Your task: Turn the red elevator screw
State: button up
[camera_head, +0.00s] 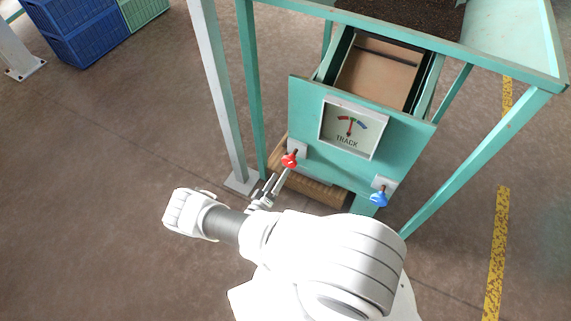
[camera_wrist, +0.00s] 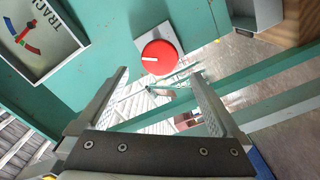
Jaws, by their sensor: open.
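The red elevator screw (camera_head: 289,160) is a round red knob on a pale plate at the lower left of the teal machine front. In the wrist view, the red screw (camera_wrist: 159,57) faces the camera, with a white mark on its left side. My gripper (camera_head: 276,183) is just below and left of it in the head view. In the wrist view, my gripper (camera_wrist: 160,75) is open, its fingers spread to either side of the screw's line, with nothing held. I cannot tell whether the fingertips reach around the screw.
A TRACK gauge (camera_head: 350,129) is above the screw, with its needle pointing about straight up. A blue screw (camera_head: 379,198) is at the lower right. Machine legs (camera_head: 222,95) stand close on the left. Blue crates (camera_head: 88,35) lie at the far left, with open floor between.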

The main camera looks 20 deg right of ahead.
jog(key=p+v, duration=0.1)
jog(key=v, duration=0.8)
jog(key=shift+s+a, duration=0.25)
jog(key=shift+a, duration=0.05)
jog(key=w+r+m+g+y, duration=0.15)
jog(key=r+g, duration=0.25)
jog(key=r, duration=0.7)
jog(key=w+a+r+m+g+y, duration=0.15)
jog(key=r+g, duration=0.25)
jog(key=r, duration=0.7)
jog(key=w+r+m+g+y, duration=0.15)
jog(key=r+g, duration=0.25)
jog(key=r, duration=0.7)
jog(key=s+d+r+n+t+y, duration=0.1)
jog(key=s+r+n+t+y, duration=0.3)
jog(key=s+r, duration=0.65)
jog(key=s+d+r+t+y, duration=0.15)
jog(key=s+r+y, duration=0.55)
jog(key=r, duration=0.7)
notch_tip(320, 180, up, 17)
jog(key=t+h+p, duration=0.1)
jog(key=p, duration=1.5)
jog(key=shift+s+a+p, duration=0.35)
jog(key=shift+s+a, duration=0.05)
jog(key=shift+s, duration=0.1)
